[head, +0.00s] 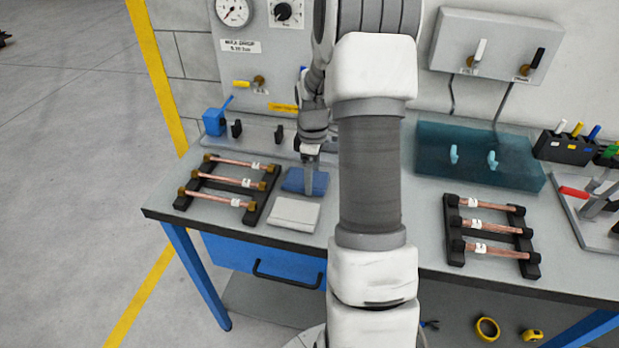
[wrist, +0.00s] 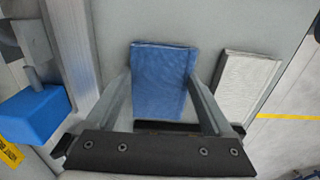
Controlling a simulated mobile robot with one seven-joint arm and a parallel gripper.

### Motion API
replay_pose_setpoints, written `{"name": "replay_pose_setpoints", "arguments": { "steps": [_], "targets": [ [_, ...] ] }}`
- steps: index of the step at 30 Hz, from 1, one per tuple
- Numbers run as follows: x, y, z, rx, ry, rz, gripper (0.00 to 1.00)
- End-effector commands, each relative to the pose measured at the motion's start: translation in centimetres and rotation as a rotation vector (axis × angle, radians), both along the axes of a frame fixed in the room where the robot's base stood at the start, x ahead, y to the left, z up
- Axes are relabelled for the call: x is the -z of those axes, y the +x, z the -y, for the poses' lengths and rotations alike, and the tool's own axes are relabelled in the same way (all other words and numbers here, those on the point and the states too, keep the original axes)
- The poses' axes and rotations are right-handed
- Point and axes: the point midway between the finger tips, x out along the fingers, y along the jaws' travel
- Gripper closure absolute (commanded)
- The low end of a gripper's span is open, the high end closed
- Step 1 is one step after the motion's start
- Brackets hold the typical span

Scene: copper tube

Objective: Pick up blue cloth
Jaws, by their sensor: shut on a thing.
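The blue cloth (head: 293,180) is a folded, flat pad at the workbench, between the left tube rack and my arm. In the wrist view the blue cloth (wrist: 160,80) lies between my two fingers, which touch its left and right edges. My gripper (head: 310,188) points down at the cloth in the head view and partly covers it. In the wrist view my gripper (wrist: 160,76) is shut on the cloth. Whether the cloth is clear of the bench top is hard to tell.
A folded white cloth (head: 296,213) lies just in front of the blue one. A rack of copper tubes (head: 229,183) stands to the left, another (head: 493,232) to the right.

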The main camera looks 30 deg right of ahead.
Motion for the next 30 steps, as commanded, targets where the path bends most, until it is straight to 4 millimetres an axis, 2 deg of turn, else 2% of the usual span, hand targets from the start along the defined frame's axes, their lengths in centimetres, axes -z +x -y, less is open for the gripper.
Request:
{"name": "replay_pose_setpoints", "arguments": {
  "steps": [5, 10, 21, 30],
  "targets": [
    [-1.3, 0.1, 0.0, 0.0, -0.002, 0.003, 0.67],
    [-4.2, 0.1, 0.1, 0.002, -0.002, 0.005, 0.67],
    [-8.6, -3.5, 6.9, 0.006, -0.002, 0.002, 0.67],
    [-10.6, -5.0, 9.9, 0.002, 0.001, 0.001, 0.67]
  ]
}}
